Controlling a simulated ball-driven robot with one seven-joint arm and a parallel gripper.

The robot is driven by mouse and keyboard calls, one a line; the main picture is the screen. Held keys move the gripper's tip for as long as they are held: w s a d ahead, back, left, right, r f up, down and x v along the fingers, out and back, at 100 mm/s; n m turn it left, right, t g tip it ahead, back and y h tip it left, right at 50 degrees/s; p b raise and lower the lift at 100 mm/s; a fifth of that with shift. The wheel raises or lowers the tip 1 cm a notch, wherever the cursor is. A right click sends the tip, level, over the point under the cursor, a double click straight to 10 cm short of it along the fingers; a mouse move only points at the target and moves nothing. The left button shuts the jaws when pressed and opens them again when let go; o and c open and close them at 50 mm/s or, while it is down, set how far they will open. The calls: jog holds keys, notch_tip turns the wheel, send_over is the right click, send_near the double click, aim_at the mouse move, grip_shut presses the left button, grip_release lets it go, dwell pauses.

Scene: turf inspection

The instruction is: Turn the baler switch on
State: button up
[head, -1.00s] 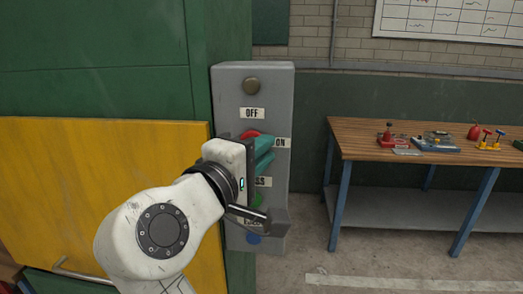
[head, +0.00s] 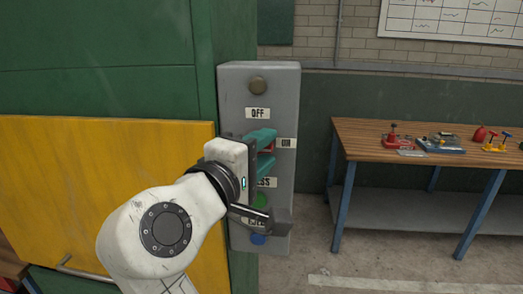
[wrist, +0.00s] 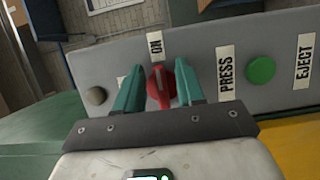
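The grey baler control box (head: 233,90) is fixed upright beside the green machine. Its red switch knob (wrist: 160,88) sits near the "ON" label (wrist: 155,44), and the "OFF" label (head: 257,113) is above it in the head view. My gripper (head: 268,151) is at the box with its teal fingers apart, one above and one below the knob in the head view. In the wrist view the knob lies between the fingers, with narrow gaps showing beside it.
A green "PRESS" button (wrist: 261,70) is below the switch, partly behind my gripper in the head view. A blue button (head: 257,239) is lower and a brown button (head: 258,85) is at the top. A wooden workbench (head: 360,139) with small items stands at the right.

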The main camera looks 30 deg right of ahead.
jog(key=b+v, duration=0.1)
jog(key=v, duration=0.9)
jog(key=shift+s+a+b, duration=0.2)
jog(key=shift+a+b, duration=0.15)
jog(key=shift+b, duration=0.05)
jog(key=s+d+f+g+y, duration=0.1)
jog(key=d+f+y, duration=0.3)
jog(key=f, duration=0.7)
jog(key=s+d+f+m+g+y, duration=0.1)
jog(key=d+f+g, duration=0.1)
jog(key=d+f, duration=0.65)
jog(key=d+f+g+y, duration=0.1)
jog(key=d+f+y, duration=0.2)
jog(key=f, duration=1)
jog(key=s+f+m+g+y, duration=0.4)
jog(key=s+f+y, duration=0.3)
jog(key=s+f, duration=1)
jog(key=s+m, duration=0.1)
jog(key=s, duration=0.3)
jog(key=shift+s+d+f+m+g, duration=0.2)
jog(key=shift+d+m+g, duration=0.1)
